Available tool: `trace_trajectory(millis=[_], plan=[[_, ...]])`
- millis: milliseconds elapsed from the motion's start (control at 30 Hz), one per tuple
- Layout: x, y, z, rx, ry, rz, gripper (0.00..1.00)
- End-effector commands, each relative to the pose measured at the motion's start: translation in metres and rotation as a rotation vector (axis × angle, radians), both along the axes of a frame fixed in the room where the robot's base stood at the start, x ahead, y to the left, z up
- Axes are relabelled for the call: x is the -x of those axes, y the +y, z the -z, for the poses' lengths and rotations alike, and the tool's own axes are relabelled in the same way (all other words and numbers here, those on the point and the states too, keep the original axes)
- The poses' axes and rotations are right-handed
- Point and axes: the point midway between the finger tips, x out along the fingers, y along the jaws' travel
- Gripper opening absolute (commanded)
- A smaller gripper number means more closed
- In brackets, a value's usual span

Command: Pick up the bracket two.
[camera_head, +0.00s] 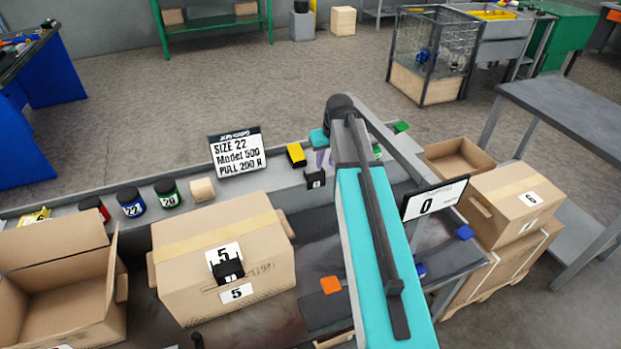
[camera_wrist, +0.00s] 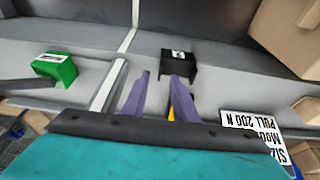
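A small black bracket (camera_head: 315,179) with a white label stands on the grey bench, just below my gripper in the head view. In the wrist view the black bracket (camera_wrist: 180,66) lies just beyond the fingertips, slightly right of centre; its label is too small to read surely. My gripper (camera_wrist: 161,78) has two purple fingers spread apart with nothing visible between them. The purple fingers also show small in the head view (camera_head: 322,157), partly hidden by my arm. Another black bracket (camera_head: 228,269) sits against the front of the box marked 5.
A yellow-and-black block (camera_head: 296,154) and the sign reading SIZE 22 (camera_head: 237,152) stand left of the bracket. A green block (camera_wrist: 55,68) is at left in the wrist view. The large carton marked 5 (camera_head: 190,270) and a display reading 0 (camera_head: 434,199) flank my arm.

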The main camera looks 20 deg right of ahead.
Motion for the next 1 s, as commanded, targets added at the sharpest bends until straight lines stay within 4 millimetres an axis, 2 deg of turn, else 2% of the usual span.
trace_trajectory(millis=[200, 400, 1000], plan=[[-0.007, 0.000, 0.024, -0.001, 0.002, 0.000, 0.26], [-0.011, 0.000, 0.037, 0.000, 0.001, 0.000, 0.26], [-0.011, -0.001, 0.039, 0.000, 0.001, 0.001, 0.26]])
